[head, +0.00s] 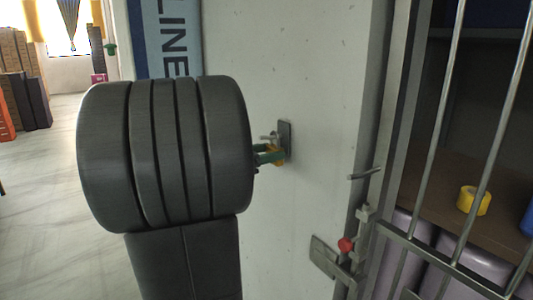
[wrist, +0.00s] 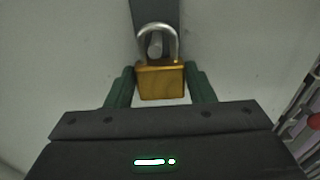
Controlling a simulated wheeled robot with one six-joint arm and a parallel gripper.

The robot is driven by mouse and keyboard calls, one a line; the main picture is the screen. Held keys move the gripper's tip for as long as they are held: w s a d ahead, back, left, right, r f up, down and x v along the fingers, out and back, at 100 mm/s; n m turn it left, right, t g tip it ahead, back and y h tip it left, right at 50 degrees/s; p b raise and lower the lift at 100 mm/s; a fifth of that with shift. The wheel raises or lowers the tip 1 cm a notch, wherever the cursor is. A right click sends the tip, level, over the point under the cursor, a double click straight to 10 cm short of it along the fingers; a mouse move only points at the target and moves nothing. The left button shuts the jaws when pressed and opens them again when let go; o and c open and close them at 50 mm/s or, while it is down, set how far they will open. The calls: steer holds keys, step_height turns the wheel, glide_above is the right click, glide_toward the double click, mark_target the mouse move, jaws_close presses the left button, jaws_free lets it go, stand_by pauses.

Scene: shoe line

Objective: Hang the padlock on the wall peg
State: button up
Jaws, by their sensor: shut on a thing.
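The padlock has a brass body (wrist: 161,84) and a silver shackle that points up. In the wrist view my gripper (wrist: 161,86) has its two green fingers closed on the sides of the body. The grey peg (wrist: 155,45) shows its round end inside the shackle's loop; I cannot tell how far along the peg the shackle sits. In the head view my gripper (head: 267,156) is at the wall, just below the peg (head: 268,137) and its grey plate (head: 285,139). Only a bit of the padlock (head: 277,153) shows there between the fingers.
The pale wall (head: 325,75) is bare around the plate. To the right stands a barred metal gate (head: 438,125) with a latch and red knob (head: 345,245). Behind the bars is a shelf with a yellow roll (head: 474,200). My dark arm hides much of the head view's middle.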

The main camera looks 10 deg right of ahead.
steer(key=o, duration=1.2)
steer(key=shift+a, duration=0.1)
steer(key=b+v, duration=0.3)
steer(key=v, duration=1)
steer(key=shift+s+a, duration=0.1)
steer(key=shift+a, duration=0.2)
steer(key=shift+d, duration=0.1)
steer(key=p+x, duration=0.3)
steer(key=x, duration=1)
steer(key=shift+d+r, duration=0.1)
steer(key=shift+d, duration=0.3)
steer(key=shift+a+p, duration=0.15)
steer(key=shift+p, duration=0.15)
